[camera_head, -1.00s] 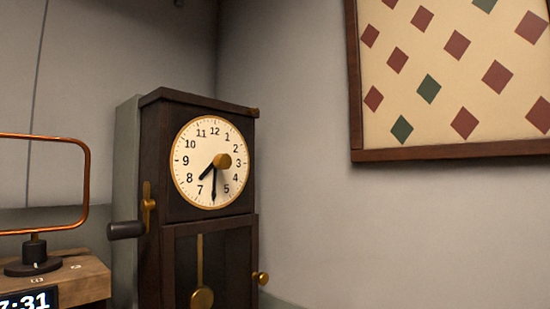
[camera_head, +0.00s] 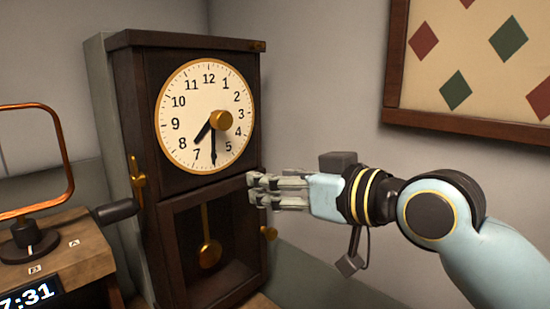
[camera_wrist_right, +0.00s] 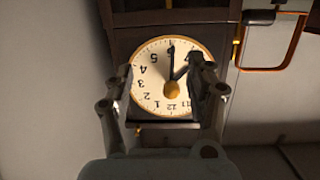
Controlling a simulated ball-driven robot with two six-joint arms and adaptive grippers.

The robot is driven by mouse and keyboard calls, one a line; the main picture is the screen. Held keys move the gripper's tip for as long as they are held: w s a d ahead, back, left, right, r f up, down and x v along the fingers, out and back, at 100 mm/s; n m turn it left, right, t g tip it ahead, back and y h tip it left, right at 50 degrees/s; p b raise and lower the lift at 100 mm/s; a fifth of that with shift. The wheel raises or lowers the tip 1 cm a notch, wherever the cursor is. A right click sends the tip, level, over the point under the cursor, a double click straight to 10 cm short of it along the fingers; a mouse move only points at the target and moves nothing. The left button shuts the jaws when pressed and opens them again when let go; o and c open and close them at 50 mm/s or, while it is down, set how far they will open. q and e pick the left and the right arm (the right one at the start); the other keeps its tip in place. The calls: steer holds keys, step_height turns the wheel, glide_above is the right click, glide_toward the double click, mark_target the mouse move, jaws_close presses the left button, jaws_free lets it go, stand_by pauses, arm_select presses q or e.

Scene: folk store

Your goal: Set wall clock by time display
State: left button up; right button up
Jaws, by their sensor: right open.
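A dark wooden clock (camera_head: 130,85) stands in the corner, with a cream dial (camera_head: 190,105) and a brass knob (camera_head: 221,120) at the dial's centre right. The short hand points between 7 and 8, and the long hand points near 6. A digital display (camera_head: 28,297) at the lower left reads "7:31", its left part cut off. My right gripper (camera_head: 252,190) is open and empty, in front of the clock's right edge, below the dial. In the right wrist view the dial (camera_wrist_right: 150,85) appears upside down between the open fingers (camera_wrist_right: 168,85), with the knob (camera_wrist_right: 172,90) between them. My left gripper does not show.
A crank with a dark handle (camera_head: 117,210) sticks out from the clock's left side. A wooden box (camera_head: 75,255) carries a copper wire loop (camera_head: 70,160) at left. A framed diamond pattern (camera_head: 470,120) hangs on the right wall. A pendulum (camera_head: 209,253) hangs in the lower case.

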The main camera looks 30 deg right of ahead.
steer(key=t+y, duration=0.2)
glide_toward(226, 121)
steer(key=shift+n, duration=0.4)
steer(key=b+x, duration=0.1)
steer(key=x, duration=0.3)
steer(key=shift+r, duration=0.1)
steer(key=b+x, duration=0.1)
steer(key=x, duration=0.4)
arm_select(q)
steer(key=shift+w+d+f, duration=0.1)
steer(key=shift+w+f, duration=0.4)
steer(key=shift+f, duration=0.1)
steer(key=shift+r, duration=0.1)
arm_select(e)
steer(key=c, duration=0.8)
steer(key=shift+o, duration=0.2)
